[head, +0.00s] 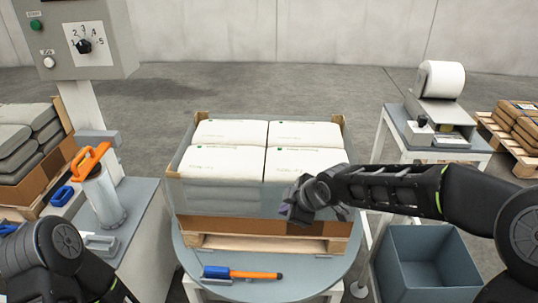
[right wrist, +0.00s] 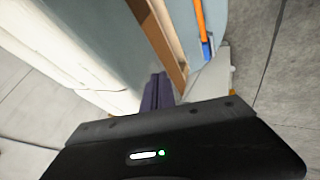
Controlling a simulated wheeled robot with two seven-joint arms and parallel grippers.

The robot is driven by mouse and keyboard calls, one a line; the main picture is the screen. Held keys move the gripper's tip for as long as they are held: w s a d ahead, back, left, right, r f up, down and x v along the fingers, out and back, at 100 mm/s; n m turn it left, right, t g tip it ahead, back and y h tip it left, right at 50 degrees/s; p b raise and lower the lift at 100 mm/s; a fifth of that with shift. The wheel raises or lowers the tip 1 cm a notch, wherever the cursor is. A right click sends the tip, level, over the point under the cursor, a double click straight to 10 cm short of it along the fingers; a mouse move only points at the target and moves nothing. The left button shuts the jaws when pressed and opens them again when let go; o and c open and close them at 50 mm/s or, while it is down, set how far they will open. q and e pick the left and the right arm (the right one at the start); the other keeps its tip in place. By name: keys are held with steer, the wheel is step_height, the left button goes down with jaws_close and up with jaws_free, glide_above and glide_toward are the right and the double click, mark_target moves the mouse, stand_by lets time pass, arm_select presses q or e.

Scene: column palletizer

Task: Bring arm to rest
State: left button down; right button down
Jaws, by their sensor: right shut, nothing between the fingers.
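My right arm (head: 395,190) reaches in from the right side of the head view. My right gripper (head: 292,208) is shut and empty, in front of the near right part of the wrapped load. The load is white bags (head: 222,163) in a square two-by-two layer on a wooden pallet (head: 260,245). In the right wrist view the gripper's dark body fills the bottom, with the load's side at the left; whether it touches the load I cannot tell. My left arm (head: 62,262) shows at the lower left; its gripper is out of view.
A control box (head: 85,40) and side table stand left. A label printer (head: 440,95) on a stand and a blue-grey bin (head: 428,265) are right.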

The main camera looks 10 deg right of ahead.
steer(key=s+a+f+m+y+p, duration=0.1)
steer(key=s+a+f+m+p, duration=0.15)
steer(key=f+m, duration=0.25)
steer(key=s+a+f+m+y+p, duration=0.1)
steer(key=s+a+f+m, duration=0.1)
steer(key=s+f+m, duration=0.3)
steer(key=s+f+m+g+p, duration=0.2)
steer(key=s+f, duration=0.2)
steer(key=s, duration=0.3)
steer(key=s+f+m+g+p, duration=0.2)
steer(key=s+f, duration=0.2)
steer(key=s, duration=0.3)
steer(key=s+f+m+g+h+p, duration=0.1)
steer(key=s+f, duration=0.3)
steer(key=s, duration=0.4)
steer(key=shift+a+f+m+g+p, duration=0.15)
steer(key=shift+f+m+g+p, duration=0.2)
steer(key=shift+m+g+p, duration=0.2)
